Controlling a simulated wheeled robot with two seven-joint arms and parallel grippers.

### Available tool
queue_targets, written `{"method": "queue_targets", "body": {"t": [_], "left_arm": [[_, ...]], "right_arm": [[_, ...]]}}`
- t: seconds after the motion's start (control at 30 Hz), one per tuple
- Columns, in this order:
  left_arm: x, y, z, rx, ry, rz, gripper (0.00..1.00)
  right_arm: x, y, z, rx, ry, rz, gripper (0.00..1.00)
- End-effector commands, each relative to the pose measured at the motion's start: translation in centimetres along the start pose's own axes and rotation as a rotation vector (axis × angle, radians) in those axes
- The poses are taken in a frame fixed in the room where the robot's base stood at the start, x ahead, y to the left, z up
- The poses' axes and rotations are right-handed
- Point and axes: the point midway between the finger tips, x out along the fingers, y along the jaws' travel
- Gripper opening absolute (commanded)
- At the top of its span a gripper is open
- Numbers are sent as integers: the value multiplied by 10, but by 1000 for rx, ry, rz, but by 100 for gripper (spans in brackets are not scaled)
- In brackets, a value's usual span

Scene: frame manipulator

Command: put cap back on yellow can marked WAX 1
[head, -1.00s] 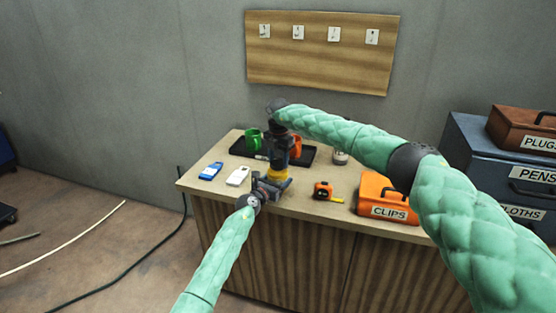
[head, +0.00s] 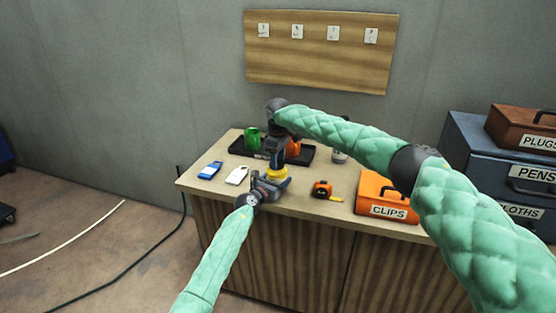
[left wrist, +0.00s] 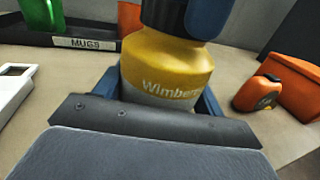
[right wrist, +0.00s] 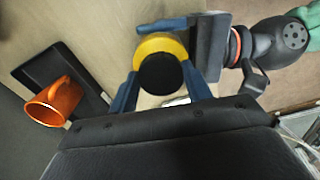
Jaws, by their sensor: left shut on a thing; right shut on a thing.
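A yellow can (head: 277,173) stands near the table's front edge, between the jaws of my left gripper (head: 270,183), which is shut on it. In the left wrist view the can (left wrist: 165,70) shows lettering starting "Wimbe"; no "WAX 1" is readable. My right gripper (head: 276,158) points down from above and is shut on a round black cap (right wrist: 160,73). In the right wrist view the cap lies over the yellow can (right wrist: 160,43), a little off its middle. My right gripper's fingers hide the can's top in the left wrist view, so I cannot tell whether the cap touches it.
A black tray (left wrist: 75,42) labelled MUGS holds a green mug (head: 252,138) and an orange mug (right wrist: 55,101) behind the can. A blue item (head: 210,170) and a white one (head: 237,175) lie left. A tape measure (head: 322,188) and an orange CLIPS box (head: 382,190) stand right.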

Motion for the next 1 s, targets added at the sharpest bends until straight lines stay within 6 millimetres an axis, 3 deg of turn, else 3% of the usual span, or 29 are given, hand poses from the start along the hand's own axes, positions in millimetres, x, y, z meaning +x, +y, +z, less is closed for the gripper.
{"method": "queue_targets", "body": {"t": [0.2,0.57,0.6,0.7,1.0], "left_arm": [[0,-4,-1,1,1,-4,6],[0,-4,-1,1,1,-5,6],[0,-4,-1,1,1,-5,6],[0,-3,-1,1,2,-4,6],[0,-1,-1,0,1,-2,6]], "right_arm": [[-2,1,0,189,5,4,28],[-2,2,0,219,4,5,28],[-2,2,0,219,4,5,55],[-2,1,0,218,3,4,71],[-2,0,0,216,2,2,71]]}}
